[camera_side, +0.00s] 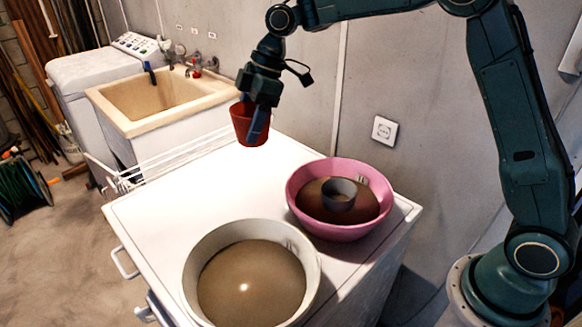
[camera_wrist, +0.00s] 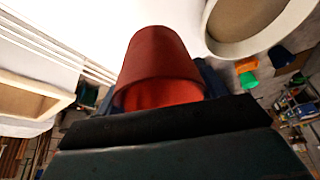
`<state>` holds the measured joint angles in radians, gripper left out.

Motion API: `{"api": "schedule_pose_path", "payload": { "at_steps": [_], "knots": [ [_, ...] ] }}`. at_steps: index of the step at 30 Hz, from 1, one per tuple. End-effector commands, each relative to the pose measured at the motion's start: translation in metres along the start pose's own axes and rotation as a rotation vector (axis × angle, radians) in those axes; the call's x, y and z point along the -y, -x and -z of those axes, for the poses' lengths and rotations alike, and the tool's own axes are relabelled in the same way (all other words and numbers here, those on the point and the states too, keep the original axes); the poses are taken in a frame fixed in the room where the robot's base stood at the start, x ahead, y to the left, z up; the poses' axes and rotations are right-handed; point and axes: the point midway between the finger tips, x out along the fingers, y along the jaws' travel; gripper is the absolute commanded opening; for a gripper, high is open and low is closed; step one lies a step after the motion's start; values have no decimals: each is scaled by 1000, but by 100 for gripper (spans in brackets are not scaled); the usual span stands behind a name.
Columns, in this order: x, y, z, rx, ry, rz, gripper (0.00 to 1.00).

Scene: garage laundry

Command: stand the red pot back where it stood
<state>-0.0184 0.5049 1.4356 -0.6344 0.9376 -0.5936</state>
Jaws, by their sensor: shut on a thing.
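The red pot (camera_side: 246,125) is in my gripper (camera_side: 257,118), near the back left part of the white worktop. My gripper is shut on the pot, with one finger across its right side in the side view. The pot looks upright or nearly so; I cannot tell whether its base touches the worktop. In the wrist view the red pot (camera_wrist: 160,62) fills the middle, and the dark gripper body hides the part closest to the camera.
A pink basin (camera_side: 293,200) with brown contents and a small grey cup (camera_side: 340,188) stands at the right of the worktop (camera_side: 180,205). A cream basin (camera_side: 192,272) with brown contents stands at the front. The worktop's left part is clear. A sink (camera_side: 110,115) lies beyond.

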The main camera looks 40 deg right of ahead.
Motion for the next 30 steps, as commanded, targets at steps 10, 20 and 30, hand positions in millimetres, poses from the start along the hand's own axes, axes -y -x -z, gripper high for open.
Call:
{"api": "schedule_pose_path", "payload": {
  "at_steps": [10,20,30],
  "knots": [
    [-4,-1,0,0,-11,-5,45],
    [-53,-16,-6,1,-173,-71,45],
    [-142,-46,-24,1,-515,-213,45]
  ]
}}
